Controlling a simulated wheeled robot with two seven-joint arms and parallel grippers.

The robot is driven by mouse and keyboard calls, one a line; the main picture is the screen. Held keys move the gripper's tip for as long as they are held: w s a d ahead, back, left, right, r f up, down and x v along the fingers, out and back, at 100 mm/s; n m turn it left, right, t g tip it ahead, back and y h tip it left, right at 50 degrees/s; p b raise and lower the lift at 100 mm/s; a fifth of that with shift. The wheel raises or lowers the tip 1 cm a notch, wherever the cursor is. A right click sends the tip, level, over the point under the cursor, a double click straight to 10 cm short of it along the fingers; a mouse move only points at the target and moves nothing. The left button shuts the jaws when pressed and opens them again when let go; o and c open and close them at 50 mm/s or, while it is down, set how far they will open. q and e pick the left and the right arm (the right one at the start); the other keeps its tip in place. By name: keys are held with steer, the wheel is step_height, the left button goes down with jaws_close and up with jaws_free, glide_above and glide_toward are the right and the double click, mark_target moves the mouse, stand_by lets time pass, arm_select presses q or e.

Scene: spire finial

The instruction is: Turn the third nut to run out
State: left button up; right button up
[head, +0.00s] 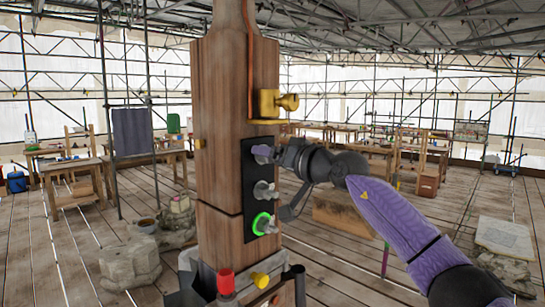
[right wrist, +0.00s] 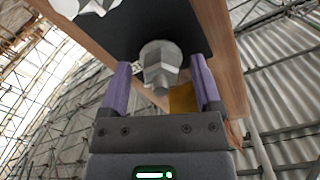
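A black plate (head: 250,205) on the wooden post carries a column of grey nuts. The bottom nut (head: 265,224) has a lit green ring around its base. The middle nut (head: 264,192) sits above it and has no lit ring. My right gripper (head: 266,153) is at the top of the plate, and its purple finger hides the top nut in the head view. In the right wrist view its fingers are open, with one nut (right wrist: 160,64) between them and a gap on each side. Another nut (right wrist: 88,5) shows at the upper left there. My left gripper is not in view.
A brass bracket with a knob (head: 273,104) is fixed to the post (head: 222,120) just above the plate. A red cylinder (head: 226,281) and a brass knob (head: 261,280) are at the post's foot. Stone blocks (head: 130,262) and workbenches stand farther back.

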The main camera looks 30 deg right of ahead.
steer(key=b+v, duration=0.5)
steer(key=v, duration=0.5)
